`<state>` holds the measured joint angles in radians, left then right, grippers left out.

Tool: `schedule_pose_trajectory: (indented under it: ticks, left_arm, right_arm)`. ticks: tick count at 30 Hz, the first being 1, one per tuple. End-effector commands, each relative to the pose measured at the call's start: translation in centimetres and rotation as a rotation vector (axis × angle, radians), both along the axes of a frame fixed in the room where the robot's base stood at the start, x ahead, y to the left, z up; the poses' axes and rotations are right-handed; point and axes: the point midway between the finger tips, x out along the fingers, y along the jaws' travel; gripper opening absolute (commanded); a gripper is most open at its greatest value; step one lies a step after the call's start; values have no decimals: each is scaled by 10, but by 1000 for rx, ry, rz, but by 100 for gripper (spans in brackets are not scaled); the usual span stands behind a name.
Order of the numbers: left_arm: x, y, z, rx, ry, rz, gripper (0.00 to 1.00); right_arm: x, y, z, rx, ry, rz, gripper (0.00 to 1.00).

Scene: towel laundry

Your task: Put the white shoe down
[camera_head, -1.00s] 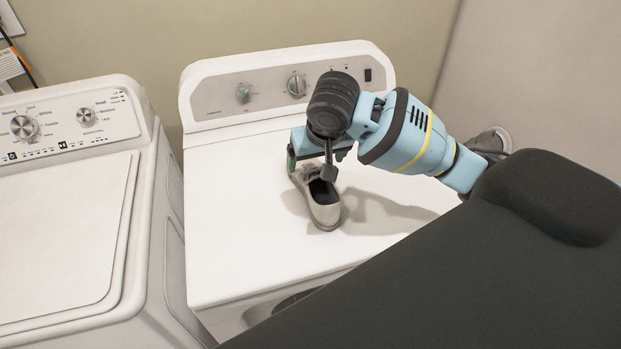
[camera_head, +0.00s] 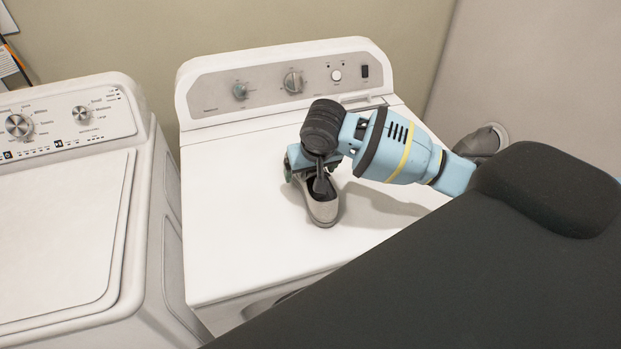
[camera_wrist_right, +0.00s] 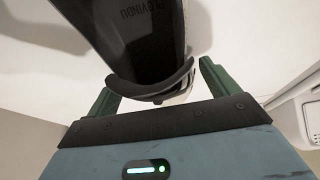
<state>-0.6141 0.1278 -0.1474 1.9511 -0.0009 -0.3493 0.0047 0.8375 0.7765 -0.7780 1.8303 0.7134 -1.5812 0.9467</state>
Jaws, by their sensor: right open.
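The white shoe (camera_head: 322,212) looks pale grey-white with a dark inside. It appears to rest on the white top (camera_head: 235,225) of the right-hand machine, with its near end toward the front edge. My right gripper (camera_head: 307,172) is over the shoe's far end and hides that end in the head view. In the right wrist view, the open green fingers (camera_wrist_right: 158,82) stand on either side of the shoe's end (camera_wrist_right: 150,80), with gaps visible beside it. The shoe's dark inside fills the upper middle of that view. My left gripper is not in view.
A second white machine (camera_head: 60,230) stands at the left, with a narrow gap between the two. A control panel (camera_head: 290,83) with knobs rises behind the shoe. The machine top left of the shoe is clear. A grey round fitting (camera_head: 484,142) is on the right wall.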

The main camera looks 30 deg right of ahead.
Motion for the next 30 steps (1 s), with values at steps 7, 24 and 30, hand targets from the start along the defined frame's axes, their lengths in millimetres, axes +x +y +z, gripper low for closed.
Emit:
schedule_pose_trajectory:
  ticks: [7, 24, 30]
  left_arm:
    - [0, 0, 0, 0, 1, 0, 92]
    - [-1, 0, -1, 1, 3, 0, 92]
    - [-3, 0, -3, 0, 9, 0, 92]
  right_arm:
    - [0, 0, 0, 0, 0, 0, 65]
    - [1, 0, 3, 1, -4, 0, 24]
    - [1, 0, 20, 2, -8, 2, 24]
